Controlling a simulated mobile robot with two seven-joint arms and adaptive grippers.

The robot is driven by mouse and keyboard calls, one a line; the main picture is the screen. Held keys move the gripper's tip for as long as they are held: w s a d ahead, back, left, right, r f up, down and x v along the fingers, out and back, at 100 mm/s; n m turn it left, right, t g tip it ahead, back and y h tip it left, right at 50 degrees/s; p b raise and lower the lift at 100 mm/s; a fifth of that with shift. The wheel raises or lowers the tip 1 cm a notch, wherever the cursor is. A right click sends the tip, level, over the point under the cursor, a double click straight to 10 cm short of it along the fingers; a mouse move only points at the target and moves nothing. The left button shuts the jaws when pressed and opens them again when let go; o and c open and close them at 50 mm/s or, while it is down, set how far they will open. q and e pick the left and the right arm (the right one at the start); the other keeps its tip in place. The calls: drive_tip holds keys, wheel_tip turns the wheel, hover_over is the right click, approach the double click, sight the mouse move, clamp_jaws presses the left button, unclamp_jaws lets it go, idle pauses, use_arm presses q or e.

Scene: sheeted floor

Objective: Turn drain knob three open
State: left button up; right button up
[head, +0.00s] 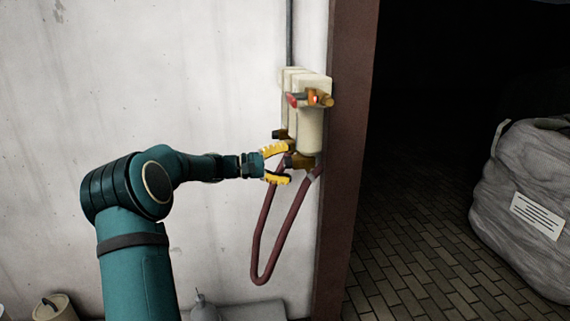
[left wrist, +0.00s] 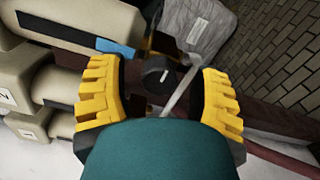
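A cream filter unit (head: 310,130) hangs on the wall beside the brown post, with brass fittings at the bottom of its bowls. My left gripper (head: 284,164) is open at the lower brass fitting (head: 302,161), one yellow finger above it and one below. In the left wrist view, a black round knob (left wrist: 157,77) with a white mark lies between and beyond the open fingers of the gripper (left wrist: 161,95). I cannot tell whether a finger touches it. Another dark knob (head: 279,135) shows higher and farther left in the head view. My right gripper is not in view.
A dark red hose (head: 262,255) loops below the unit. The brown post (head: 345,160) stands close on the right. Beyond it are a brick floor (head: 420,250) and a grey wrapped bag (head: 530,190). Cream bowls (left wrist: 75,25) crowd the left of the wrist view.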

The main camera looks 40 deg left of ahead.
use_arm(q)
drive_tip(key=shift+s+a, duration=0.1)
drive_tip(key=v, duration=1.1)
drive_tip(key=shift+s+a, duration=0.2)
drive_tip(key=shift+s, duration=0.15)
drive_tip(key=w+d+f+g+y, duration=0.1)
drive_tip(key=w+d+f+g, duration=0.25)
drive_tip(key=d+f, duration=0.85)
drive_tip(key=w+d+f+g+y, duration=0.2)
drive_tip(key=d+f+g, duration=0.3)
drive_tip(key=d+f, duration=0.75)
drive_tip(key=s+d+f+m+g+y, duration=0.2)
drive_tip(key=s+d+f, duration=0.3)
drive_tip(key=f, duration=0.4)
drive_tip(key=s+d+f+m+g+y, duration=0.1)
drive_tip(key=s+d+f+m+g, duration=0.2)
drive_tip(key=d+f, duration=0.45)
drive_tip(key=s+d+f+m+t+y, duration=0.1)
drive_tip(key=s+d+f+m, duration=0.2)
drive_tip(key=s+d+m, duration=0.3)
drive_tip(key=s+d, duration=0.4)
